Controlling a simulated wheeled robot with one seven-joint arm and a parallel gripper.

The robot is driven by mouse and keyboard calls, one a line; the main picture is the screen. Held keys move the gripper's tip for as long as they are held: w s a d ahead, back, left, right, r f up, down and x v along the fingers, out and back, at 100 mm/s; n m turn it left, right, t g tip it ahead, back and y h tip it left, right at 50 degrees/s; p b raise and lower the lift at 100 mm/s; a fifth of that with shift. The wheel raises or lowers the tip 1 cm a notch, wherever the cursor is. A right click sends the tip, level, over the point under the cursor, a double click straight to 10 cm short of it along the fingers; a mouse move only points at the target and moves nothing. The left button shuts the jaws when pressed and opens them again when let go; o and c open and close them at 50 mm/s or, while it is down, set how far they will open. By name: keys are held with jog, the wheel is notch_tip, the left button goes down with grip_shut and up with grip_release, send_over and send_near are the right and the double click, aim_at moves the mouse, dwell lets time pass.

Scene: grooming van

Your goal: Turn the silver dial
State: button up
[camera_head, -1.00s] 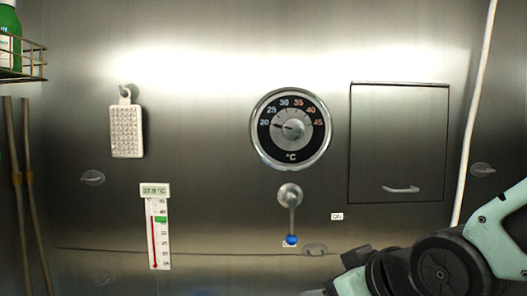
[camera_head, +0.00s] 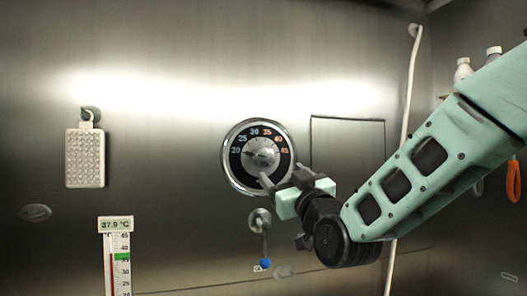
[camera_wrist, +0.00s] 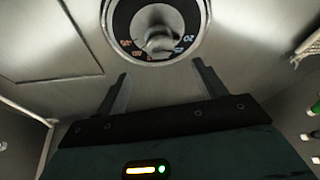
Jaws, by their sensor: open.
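The silver dial (camera_head: 262,154) is on the steel wall, a round knob over a black face with numbers from 20 to 45 and a chrome rim. Its pointer appears to lie toward the 20 side. The dial also shows upside down at the top of the wrist view (camera_wrist: 158,40). My gripper (camera_head: 283,178) is open and empty, just below and right of the knob in the head view, overlapping the dial's lower right rim. In the wrist view its two fingers (camera_wrist: 160,70) are spread, pointing toward the dial, with the knob beyond and between them. No contact is visible.
A lever with a blue ball (camera_head: 265,264) hangs below the dial. A thermometer (camera_head: 117,258) reading 37.9 °C and a white grooming block (camera_head: 85,158) are at left. A closed panel (camera_head: 348,145) is right of the dial, a white hose (camera_head: 408,95) beyond it.

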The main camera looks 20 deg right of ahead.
aim_at(267, 158)
jog(key=p+x, duration=0.4)
jog(key=x, duration=0.7)
jog(key=shift+w+r+p, duration=0.15)
jog(key=shift+w+p, duration=0.2)
jog(key=c, duration=1)
